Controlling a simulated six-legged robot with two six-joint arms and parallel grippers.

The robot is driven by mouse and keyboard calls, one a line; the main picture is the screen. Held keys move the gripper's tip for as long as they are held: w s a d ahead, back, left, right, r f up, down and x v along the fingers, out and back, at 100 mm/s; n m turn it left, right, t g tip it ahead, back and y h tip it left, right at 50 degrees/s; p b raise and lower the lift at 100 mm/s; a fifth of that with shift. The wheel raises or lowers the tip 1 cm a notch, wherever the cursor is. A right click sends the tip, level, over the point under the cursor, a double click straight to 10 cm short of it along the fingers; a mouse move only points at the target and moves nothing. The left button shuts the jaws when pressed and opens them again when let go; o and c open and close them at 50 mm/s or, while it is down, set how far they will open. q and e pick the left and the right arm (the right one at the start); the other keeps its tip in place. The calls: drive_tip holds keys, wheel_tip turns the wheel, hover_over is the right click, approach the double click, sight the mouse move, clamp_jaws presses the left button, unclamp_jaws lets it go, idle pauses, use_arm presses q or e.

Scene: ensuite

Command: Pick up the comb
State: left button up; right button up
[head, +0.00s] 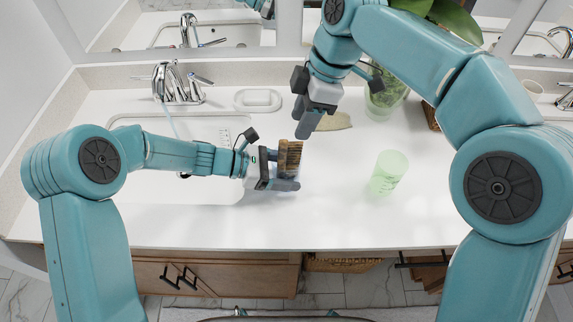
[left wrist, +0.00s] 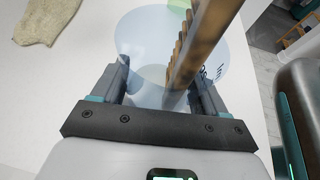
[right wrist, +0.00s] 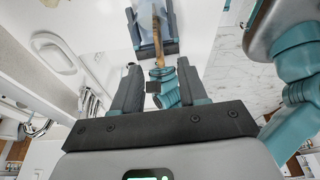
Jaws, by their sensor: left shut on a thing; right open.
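The comb (head: 290,155) is brown, wood-like and toothed. In the head view it stands up at the tips of my left gripper (head: 279,167), above the counter right of the sink. In the left wrist view the comb (left wrist: 202,40) rises between the fingers, closer to the right one; my left gripper is shut on it. The comb also shows in the right wrist view (right wrist: 156,35), beyond my right gripper (right wrist: 155,80). My right gripper is open and empty, its fingers apart, above and behind the comb in the head view. The comb's gripped end is partly hidden by the fingers.
A pale green cup (head: 388,172) stands right of the comb. A beige cloth (head: 335,122) and a glass vase with a plant (head: 387,98) are behind. The sink (head: 222,190) with its faucet (head: 176,85) is left, a soap dish (head: 258,100) behind it. The front counter is clear.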

sight(282, 152)
drive_tip(key=shift+y, duration=0.5)
drive_tip(key=x, duration=0.4)
drive_tip(key=shift+a+f, duration=0.1)
drive_tip(key=shift+f, duration=0.3)
drive_tip(key=shift+a+f, duration=0.1)
drive_tip(key=shift+f, duration=0.55)
drive_tip(key=x, duration=0.4)
drive_tip(key=shift+a+r, duration=0.1)
drive_tip(key=shift+a, duration=0.1)
drive_tip(key=shift+f, duration=0.35)
drive_tip(key=shift+c, duration=0.2)
drive_tip(key=shift+a, duration=0.1)
clamp_jaws()
